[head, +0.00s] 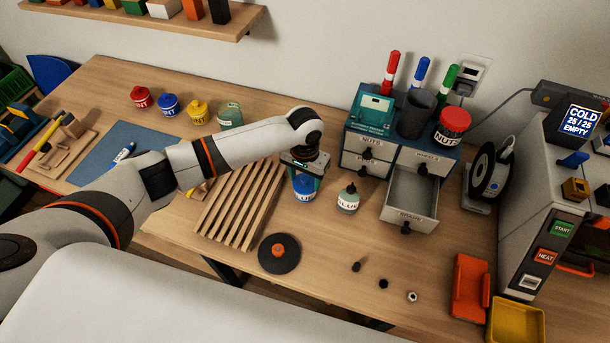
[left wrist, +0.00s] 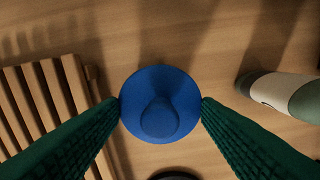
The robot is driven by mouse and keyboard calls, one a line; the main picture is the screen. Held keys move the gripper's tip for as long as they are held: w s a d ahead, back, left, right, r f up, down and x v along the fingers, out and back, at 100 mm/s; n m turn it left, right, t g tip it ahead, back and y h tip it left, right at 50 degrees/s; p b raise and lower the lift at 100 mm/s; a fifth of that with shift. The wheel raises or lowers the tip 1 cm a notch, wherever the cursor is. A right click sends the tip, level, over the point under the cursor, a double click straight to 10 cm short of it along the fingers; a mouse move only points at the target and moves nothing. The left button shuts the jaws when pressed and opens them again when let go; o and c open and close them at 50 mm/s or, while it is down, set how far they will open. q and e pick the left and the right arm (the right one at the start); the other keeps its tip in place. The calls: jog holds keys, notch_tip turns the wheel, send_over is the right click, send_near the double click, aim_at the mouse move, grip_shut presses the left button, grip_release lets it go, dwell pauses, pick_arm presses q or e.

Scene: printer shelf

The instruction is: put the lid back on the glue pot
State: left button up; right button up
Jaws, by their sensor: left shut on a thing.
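My left gripper (head: 305,165) points down over the bench, its green fingers shut on the rim of a round blue lid (left wrist: 160,112) with a knob. In the head view the blue lid (head: 304,183) sits at the top of a small pot (head: 304,197) with a white label, partly readable as "LUE". I cannot tell whether the lid is fully seated; it hides the pot in the wrist view. A pale greenish bottle (head: 348,203) labelled like "GLUE", with a dark top, stands just to the right. My right gripper is not in view.
A slatted wooden rack (head: 238,205) lies to the left. A drawer cabinet (head: 385,150) with an open drawer (head: 410,200) stands at the right. A black disc (head: 279,253) and several small parts lie in front. Paint pots (head: 168,105) stand at the back left.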

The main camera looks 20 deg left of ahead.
pick_arm(q)
jog(key=shift+p, duration=0.45)
dwell(0.3)
dwell(0.3)
jog(key=o, duration=1.4)
notch_tip(320, 180, up, 5)
jog(key=p, duration=0.5)
jog(key=shift+f, duration=0.15)
jog(key=shift+r+p, duration=0.8)
jog(key=shift+r, duration=0.3)
